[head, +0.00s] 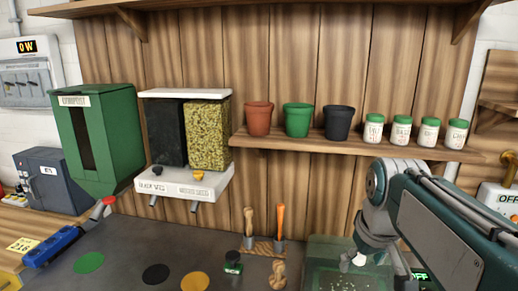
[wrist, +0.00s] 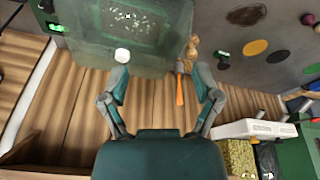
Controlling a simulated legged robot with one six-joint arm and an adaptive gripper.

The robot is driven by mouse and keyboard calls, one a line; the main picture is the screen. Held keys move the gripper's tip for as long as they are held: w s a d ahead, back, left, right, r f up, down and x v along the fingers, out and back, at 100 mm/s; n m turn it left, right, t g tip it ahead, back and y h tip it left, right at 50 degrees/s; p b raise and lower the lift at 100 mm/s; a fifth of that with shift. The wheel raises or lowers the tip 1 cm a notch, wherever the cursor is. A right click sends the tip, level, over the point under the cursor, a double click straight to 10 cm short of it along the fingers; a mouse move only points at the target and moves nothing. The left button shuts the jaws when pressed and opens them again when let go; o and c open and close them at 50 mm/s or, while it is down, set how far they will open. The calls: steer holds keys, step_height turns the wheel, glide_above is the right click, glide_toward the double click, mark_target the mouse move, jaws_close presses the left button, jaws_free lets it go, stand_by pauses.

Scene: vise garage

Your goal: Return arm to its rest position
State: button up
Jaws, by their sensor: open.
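My arm (head: 432,222) reaches in from the right in the head view, bent over the clear tray. In the wrist view my gripper (wrist: 162,85) has its two fingers spread wide with nothing held between them. Behind the fingers lie the wooden wall and the orange-handled tool (wrist: 180,90). A small white round object (wrist: 122,55) shows beside the left fingertip; I cannot tell what it is. The fingers are not clearly visible in the head view.
The clear tray (head: 325,250) sits below my arm. A shelf (head: 300,144) with pots and several green-capped jars runs behind it. A two-bin seed dispenser (head: 185,185) and a green box (head: 97,140) stand left.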

steer(key=s+a+f+m+t, duration=0.1)
steer(key=s+a+f+t, duration=0.1)
steer(key=s+f, duration=0.5)
steer(key=s+a, duration=0.1)
steer(key=s, duration=0.4)
steer(key=shift+s+f+m+t, duration=0.2)
steer(key=shift+f+m+t, duration=0.1)
steer(key=shift+m, duration=0.1)
steer(key=shift+r, duration=0.1)
